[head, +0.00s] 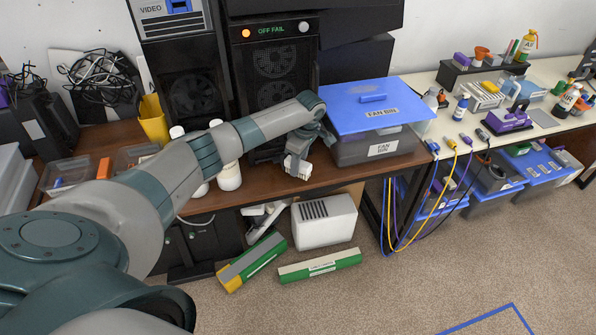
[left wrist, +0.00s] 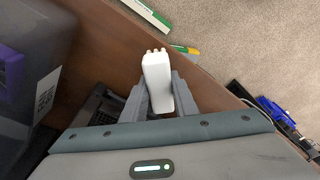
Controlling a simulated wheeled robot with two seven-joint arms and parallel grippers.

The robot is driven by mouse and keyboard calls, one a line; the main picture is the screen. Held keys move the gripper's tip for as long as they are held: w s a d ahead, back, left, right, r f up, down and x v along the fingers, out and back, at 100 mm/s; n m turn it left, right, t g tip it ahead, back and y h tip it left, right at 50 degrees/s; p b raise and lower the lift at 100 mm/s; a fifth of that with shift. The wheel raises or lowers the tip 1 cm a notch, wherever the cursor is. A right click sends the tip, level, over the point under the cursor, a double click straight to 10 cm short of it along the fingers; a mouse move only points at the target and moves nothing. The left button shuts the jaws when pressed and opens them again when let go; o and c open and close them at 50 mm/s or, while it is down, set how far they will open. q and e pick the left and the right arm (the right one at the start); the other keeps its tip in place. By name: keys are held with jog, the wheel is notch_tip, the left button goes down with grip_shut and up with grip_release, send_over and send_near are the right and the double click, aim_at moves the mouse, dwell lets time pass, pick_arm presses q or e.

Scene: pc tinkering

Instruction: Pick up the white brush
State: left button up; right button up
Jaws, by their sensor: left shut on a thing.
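The white brush (left wrist: 157,80) is between the two grey fingers of my left gripper (left wrist: 160,101) in the left wrist view. The fingers press on its sides, and its knobbed end points away from the gripper, toward the table edge. In the head view my left gripper (head: 298,167) hangs by the front edge of the brown table, just left of the fan bin. A small white part shows at its fingertips there. I cannot tell whether the brush touches the table. My right gripper is in neither view.
The fan bin (head: 376,106) with its blue lid stands close to the right of my left gripper. White bottles (head: 229,176) stand to the left, and a black computer tower (head: 277,75) behind. Below, a white case (head: 324,220) and green-white boxes (head: 320,265) lie on the carpet.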

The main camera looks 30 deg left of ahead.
pick_arm(q)
jog(key=shift+w+r, duration=0.1)
jog(key=shift+r, duration=0.8)
jog(key=s+d+r+b, duration=0.2)
jog(key=s+d+r, duration=0.4)
jog(key=d, duration=0.3)
jog(key=shift+s+d+r, duration=0.3)
jog(key=shift+d+r, duration=0.1)
jog(key=shift+r, duration=0.2)
jog(key=shift+r, duration=0.1)
jog(key=s+d+r+m+t, duration=0.1)
jog(key=d+r+m, duration=0.65)
jog(key=r, duration=0.25)
jog(key=s+d+r+m+h, duration=0.1)
jog(key=s+d+r+m, duration=0.1)
jog(key=s+m, duration=0.3)
jog(key=s+d+r+m+t, duration=0.1)
jog(key=s+d+r+m, duration=0.2)
jog(key=s+m, duration=0.3)
jog(key=shift+r+h, duration=0.15)
jog(key=shift+h, duration=0.25)
